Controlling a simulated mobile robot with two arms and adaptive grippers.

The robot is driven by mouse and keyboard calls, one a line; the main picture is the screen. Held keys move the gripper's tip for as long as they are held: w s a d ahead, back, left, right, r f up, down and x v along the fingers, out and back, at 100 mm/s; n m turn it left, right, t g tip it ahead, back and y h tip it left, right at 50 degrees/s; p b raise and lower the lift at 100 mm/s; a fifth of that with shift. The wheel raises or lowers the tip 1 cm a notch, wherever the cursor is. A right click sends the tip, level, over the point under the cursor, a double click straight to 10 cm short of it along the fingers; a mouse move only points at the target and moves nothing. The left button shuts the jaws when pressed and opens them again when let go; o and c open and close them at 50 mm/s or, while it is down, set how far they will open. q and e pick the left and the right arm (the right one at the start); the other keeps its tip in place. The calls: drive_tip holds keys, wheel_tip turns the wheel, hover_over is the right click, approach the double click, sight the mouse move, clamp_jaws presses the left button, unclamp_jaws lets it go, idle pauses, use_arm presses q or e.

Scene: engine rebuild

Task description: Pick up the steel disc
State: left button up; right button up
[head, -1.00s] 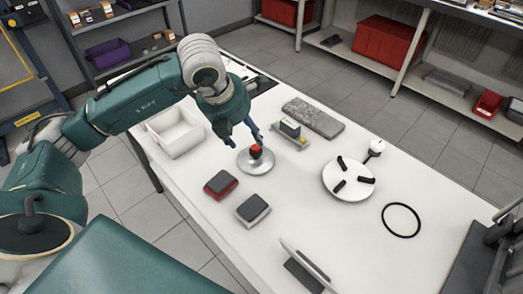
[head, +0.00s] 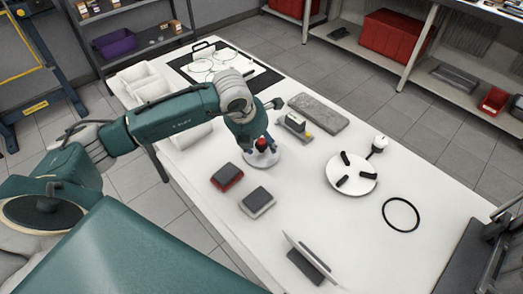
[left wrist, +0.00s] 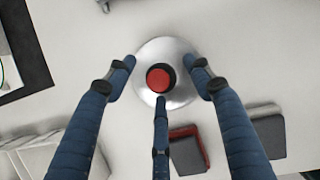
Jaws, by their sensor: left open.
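The steel disc (head: 264,162) is a shiny, round, flat plate lying on the white table. A red-topped dark knob (head: 262,144) stands at its middle; in the left wrist view the knob (left wrist: 160,78) shows inside the disc's bright rim (left wrist: 183,97). My left gripper (head: 258,143) is right over the disc and points down. In the left wrist view my left gripper (left wrist: 163,75) is open, its three blue fingers spread around the knob with clear gaps. I cannot tell whether the fingertips touch the disc. My right gripper is not in view.
A red-and-black block (head: 227,178) and a grey block (head: 257,201) lie in front of the disc. A small grey-and-yellow device (head: 295,124) and a grey slab (head: 318,112) lie behind right. A white round plate (head: 338,183) and black ring (head: 401,230) lie further right.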

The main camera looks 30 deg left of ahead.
use_arm(q)
clamp_jaws()
drive_tip(key=shift+r, duration=0.2)
